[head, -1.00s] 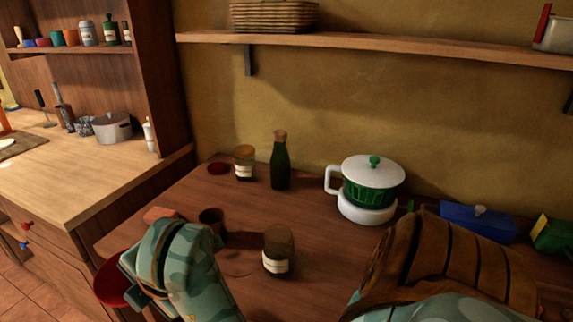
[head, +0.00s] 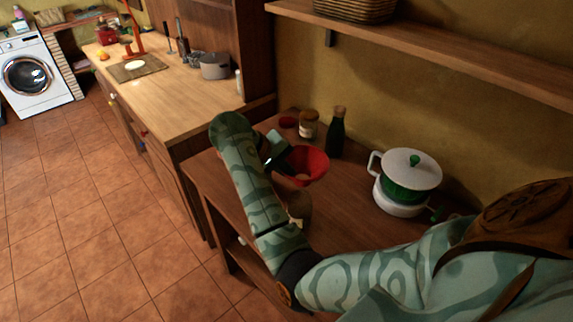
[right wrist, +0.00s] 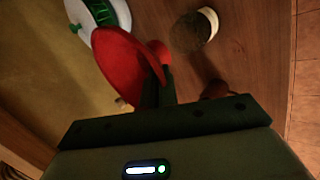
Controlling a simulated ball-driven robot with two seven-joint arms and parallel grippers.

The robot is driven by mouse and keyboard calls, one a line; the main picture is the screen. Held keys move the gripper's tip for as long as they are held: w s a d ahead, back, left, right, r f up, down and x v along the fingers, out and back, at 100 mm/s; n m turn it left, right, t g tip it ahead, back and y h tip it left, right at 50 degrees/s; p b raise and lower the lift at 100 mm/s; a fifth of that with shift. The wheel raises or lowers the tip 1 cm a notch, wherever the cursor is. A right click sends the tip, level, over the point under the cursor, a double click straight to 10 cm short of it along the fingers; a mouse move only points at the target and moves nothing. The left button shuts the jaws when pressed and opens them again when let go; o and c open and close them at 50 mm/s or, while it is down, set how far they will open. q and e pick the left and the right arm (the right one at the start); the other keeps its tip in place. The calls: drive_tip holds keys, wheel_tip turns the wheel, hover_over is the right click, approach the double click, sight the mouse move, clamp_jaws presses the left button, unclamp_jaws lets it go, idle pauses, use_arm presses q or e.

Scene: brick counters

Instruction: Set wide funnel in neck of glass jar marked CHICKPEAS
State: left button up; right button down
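My right gripper (head: 279,157) is shut on the red wide funnel (head: 314,164) and holds it above the dark wooden counter, mouth facing mostly up. In the right wrist view the funnel (right wrist: 122,68) is seen beside the fingers (right wrist: 158,88). One jar (head: 300,208) stands below the funnel, partly hidden by my right forearm; it shows in the right wrist view (right wrist: 188,34) with a pale label. Another labelled jar (head: 309,127) stands further back, beside a dark green bottle. I cannot read either label. My left gripper is not in view.
The green bottle (head: 337,134) stands behind the funnel, and a red disc (head: 288,122) lies left of the back jar. A white and green pot (head: 410,176) stands to the right. A shelf (head: 430,50) runs above. A lighter counter (head: 165,100) is at the left.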

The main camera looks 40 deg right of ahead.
drive_tip(key=shift+f, duration=0.5)
wheel_tip(320, 180, down, 6)
drive_tip(key=b, duration=0.5)
drive_tip(key=shift+w, duration=0.1)
drive_tip(key=shift+a+r+b, duration=0.1)
drive_tip(key=shift+b, duration=0.25)
idle(0.4)
drive_tip(key=shift+f+b, duration=1.15)
drive_tip(key=shift+b, duration=0.05)
drive_tip(key=shift+f, duration=0.1)
